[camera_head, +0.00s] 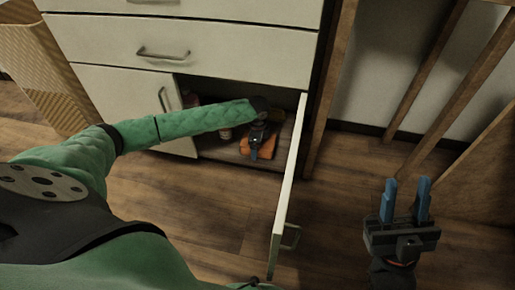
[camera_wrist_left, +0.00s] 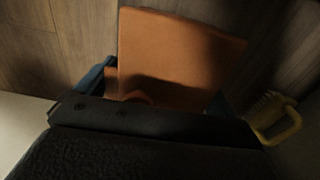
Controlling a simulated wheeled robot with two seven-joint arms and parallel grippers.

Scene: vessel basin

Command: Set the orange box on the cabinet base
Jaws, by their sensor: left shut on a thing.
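The orange box (camera_head: 262,152) is at the open lower compartment of the cream cabinet, over the cabinet base (camera_head: 215,150). My left gripper (camera_head: 257,146) reaches into the compartment and is shut on the box. In the left wrist view the orange box (camera_wrist_left: 178,55) sits between the blue fingers, with a wooden surface behind it. I cannot tell whether the box touches the base. My right gripper (camera_head: 405,203) is open and empty, fingers up, at the lower right of the head view.
The open cabinet door (camera_head: 287,185) stands just right of the box. Small bottles (camera_head: 225,133) stand inside, left of the gripper. A yellow-handled item (camera_wrist_left: 275,118) shows in the left wrist view. A wooden frame (camera_head: 330,85) stands right of the cabinet. The floor in front is clear.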

